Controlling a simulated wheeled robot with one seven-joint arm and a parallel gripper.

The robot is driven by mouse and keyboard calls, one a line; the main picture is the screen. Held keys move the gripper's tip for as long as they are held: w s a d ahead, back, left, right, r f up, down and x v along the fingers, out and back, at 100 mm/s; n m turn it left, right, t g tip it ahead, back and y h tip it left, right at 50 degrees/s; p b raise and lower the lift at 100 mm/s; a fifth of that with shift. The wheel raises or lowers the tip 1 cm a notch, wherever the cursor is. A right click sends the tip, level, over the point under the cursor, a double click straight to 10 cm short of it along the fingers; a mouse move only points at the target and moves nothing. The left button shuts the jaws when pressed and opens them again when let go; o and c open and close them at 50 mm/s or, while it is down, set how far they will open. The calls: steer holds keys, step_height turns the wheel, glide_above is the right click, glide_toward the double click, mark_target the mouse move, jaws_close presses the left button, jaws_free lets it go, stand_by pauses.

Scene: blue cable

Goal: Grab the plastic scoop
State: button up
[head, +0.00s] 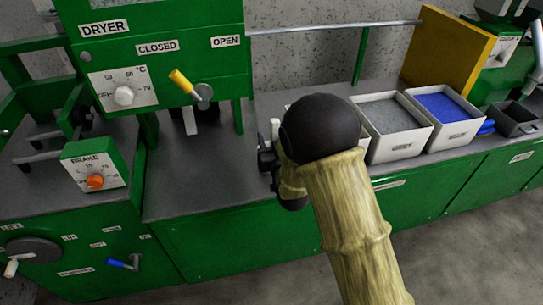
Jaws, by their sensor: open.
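A dark grey open-topped thing (514,119) sits at the far right of the counter. A small blue piece (487,127) lies against its left side. This may be the plastic scoop with a blue handle, but it is too small to tell for sure. My gripper (266,160) is partly hidden behind my own arm, at the middle of the counter. It is open and well to the left of the dark grey thing, with two bins between them.
A white bin with grey grains (377,153) and a white bin with blue grains (471,139) stand on the counter (200,190). Another white bin is mostly hidden behind my arm. The green dryer (150,50) with a yellow-handled lever (182,82) stands left. A yellow panel (447,50) rises behind the bins.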

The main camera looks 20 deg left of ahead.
jaws_close()
steer(key=shift+r, duration=0.1)
stand_by(0.3)
step_height(320, 180, up, 10)
steer(key=p, duration=0.2)
stand_by(0.6)
